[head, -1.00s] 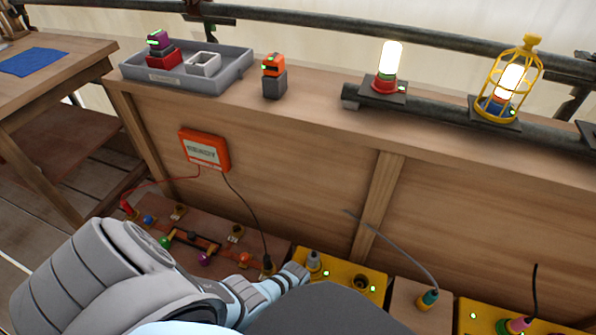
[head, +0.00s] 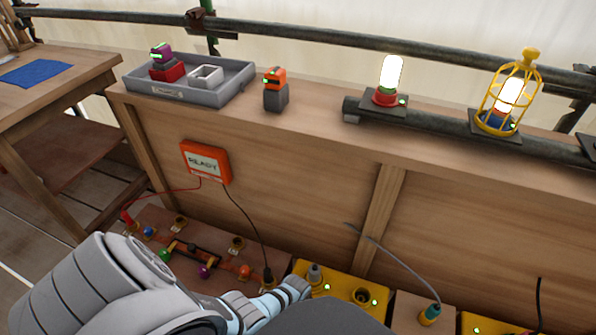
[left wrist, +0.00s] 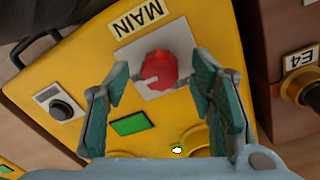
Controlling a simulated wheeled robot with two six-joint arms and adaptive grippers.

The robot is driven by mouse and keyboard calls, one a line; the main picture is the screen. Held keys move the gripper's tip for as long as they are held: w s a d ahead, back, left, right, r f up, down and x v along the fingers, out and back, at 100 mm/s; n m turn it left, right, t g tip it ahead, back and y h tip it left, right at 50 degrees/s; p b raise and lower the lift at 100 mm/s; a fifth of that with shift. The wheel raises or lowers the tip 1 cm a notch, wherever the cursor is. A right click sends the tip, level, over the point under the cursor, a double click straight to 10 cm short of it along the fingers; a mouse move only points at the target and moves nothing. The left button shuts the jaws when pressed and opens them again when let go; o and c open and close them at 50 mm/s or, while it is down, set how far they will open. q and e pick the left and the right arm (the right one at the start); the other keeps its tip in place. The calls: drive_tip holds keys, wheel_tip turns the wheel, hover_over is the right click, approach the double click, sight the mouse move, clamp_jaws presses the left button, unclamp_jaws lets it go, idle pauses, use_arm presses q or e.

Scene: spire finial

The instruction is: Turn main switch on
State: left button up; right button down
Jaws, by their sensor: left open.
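The main switch is a red round knob (left wrist: 158,70) with a white mark pointing to the lower left. It sits on a pale square plate (left wrist: 183,91) on a yellow box (left wrist: 226,35), beside a label (left wrist: 138,17) reading MAIN. My left gripper (left wrist: 162,72) is open, with one teal-padded finger on each side of the knob. I cannot tell whether the fingers touch it. In the head view my left arm crosses the bottom, and its gripper is hidden. My right gripper is in neither view.
The yellow box also has a black button (left wrist: 62,108), a green panel (left wrist: 131,123) and a black handle (left wrist: 36,48). A brown box (left wrist: 290,100) labelled E4 stands to the right. In the head view an orange box (head: 205,163) reads READY, with wires hanging below.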

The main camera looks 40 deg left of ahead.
use_arm(q)
wheel_tip(320, 180, up, 12)
drive_tip(key=shift+a+f, duration=0.2)
drive_tip(key=shift+a, duration=0.1)
idle(0.3)
